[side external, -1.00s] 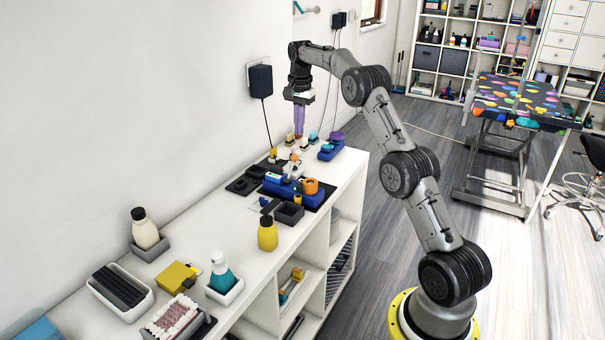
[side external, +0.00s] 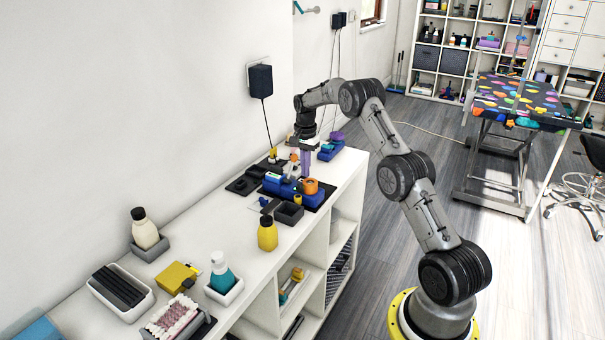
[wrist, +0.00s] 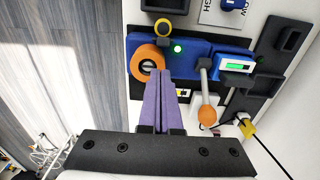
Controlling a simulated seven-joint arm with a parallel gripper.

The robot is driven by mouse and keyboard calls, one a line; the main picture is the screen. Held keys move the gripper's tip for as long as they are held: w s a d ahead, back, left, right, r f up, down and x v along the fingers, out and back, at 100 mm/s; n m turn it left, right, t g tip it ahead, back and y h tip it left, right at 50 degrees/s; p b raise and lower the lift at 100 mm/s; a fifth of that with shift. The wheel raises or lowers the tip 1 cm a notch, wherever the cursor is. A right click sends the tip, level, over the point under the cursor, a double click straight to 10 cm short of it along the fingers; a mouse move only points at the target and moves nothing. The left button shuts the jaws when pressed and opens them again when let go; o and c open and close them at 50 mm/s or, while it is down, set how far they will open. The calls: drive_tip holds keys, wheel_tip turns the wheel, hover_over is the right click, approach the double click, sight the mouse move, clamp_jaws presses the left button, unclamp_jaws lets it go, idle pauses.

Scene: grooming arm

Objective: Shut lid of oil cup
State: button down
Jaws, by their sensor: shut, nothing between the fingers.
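A blue unit (side external: 285,188) sits on a black mat on the white counter. It carries a round orange part (side external: 310,186) with a dark middle; in the wrist view this orange ring (wrist: 136,66) is left of my fingertips. Which part is the oil cup's lid, I cannot tell for sure. My gripper (side external: 306,176) has purple fingers, shut together and empty, pointing down over the blue unit. In the wrist view my gripper (wrist: 159,76) is close beside the ring; contact cannot be told. A lever with an orange ball (wrist: 207,115) stands to the right.
A grey bin (side external: 289,213) and a yellow bottle (side external: 267,233) stand nearer the camera. Black trays (side external: 243,185) lie toward the wall. The counter's edge is close on the right.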

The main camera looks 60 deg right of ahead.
sight(299, 183)
drive_tip(key=shift+a+f, duration=0.25)
drive_tip(key=shift+a, duration=0.75)
drive_tip(key=shift+a+h, duration=0.7)
drive_tip(key=shift+h, duration=0.3)
drive_tip(key=shift+a+r+h, duration=0.1)
drive_tip(key=shift+a+h, duration=0.25)
drive_tip(key=shift+h, duration=0.15)
drive_tip(key=a+h, duration=0.2)
drive_tip(key=h, duration=0.1)
drive_tip(key=shift+a+f, duration=0.2)
drive_tip(key=shift+f, duration=0.15)
drive_tip(key=shift+a+f, duration=1.65)
drive_tip(key=shift+a, duration=0.1)
drive_tip(key=shift+d, duration=0.15)
